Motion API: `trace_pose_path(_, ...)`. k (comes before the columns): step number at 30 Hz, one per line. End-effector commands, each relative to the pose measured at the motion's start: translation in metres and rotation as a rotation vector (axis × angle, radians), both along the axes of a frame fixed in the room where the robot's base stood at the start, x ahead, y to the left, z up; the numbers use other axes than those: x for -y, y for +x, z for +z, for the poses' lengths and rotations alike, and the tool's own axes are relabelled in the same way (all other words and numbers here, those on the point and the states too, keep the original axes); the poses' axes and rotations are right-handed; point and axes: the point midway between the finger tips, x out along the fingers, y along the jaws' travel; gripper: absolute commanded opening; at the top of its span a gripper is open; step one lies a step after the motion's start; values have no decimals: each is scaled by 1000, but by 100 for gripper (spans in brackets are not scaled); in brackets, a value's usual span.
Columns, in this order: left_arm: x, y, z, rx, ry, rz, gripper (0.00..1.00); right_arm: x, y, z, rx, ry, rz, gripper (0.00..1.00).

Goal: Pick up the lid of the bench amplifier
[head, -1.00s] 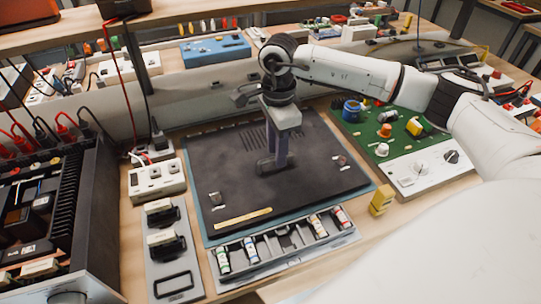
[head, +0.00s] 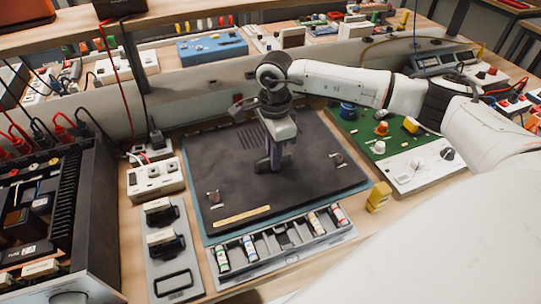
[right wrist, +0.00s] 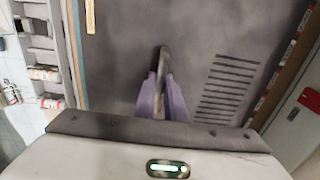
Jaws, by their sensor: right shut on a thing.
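The lid (head: 235,185) is a dark flat panel with a row of vent slots, a yellow label strip and a raised handle. It lies flat on a blue mat (head: 213,238) in the middle of the bench in the head view. My right gripper (head: 274,160) points down over the lid's middle, shut on the handle. In the right wrist view, the purple fingers of my right gripper (right wrist: 161,102) are on both sides of the lid's handle (right wrist: 162,62). The open bench amplifier (head: 55,215) stands at the left, its insides showing. My left gripper is out of view.
A grey parts tray (head: 285,250) lies in front of the mat. A white socket strip (head: 155,180) and a grey fixture plate (head: 170,270) lie between lid and amplifier. A yellow block (head: 378,197) and green circuit board (head: 375,125) are at the right.

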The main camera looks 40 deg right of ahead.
Motion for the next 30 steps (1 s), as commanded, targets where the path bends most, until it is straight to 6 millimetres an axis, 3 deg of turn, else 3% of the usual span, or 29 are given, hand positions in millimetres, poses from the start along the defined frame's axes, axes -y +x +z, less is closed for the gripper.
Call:
trace_pose_path(5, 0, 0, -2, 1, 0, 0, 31, 0, 2, 16, 7, 2, 0, 0)
trace_pose_path(18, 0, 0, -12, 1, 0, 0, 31, 0, 2, 91, 7, 2, 0, 0)
trace_pose_path(30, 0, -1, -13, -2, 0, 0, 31, 0, 1, 102, 3, 1, 0, 0)
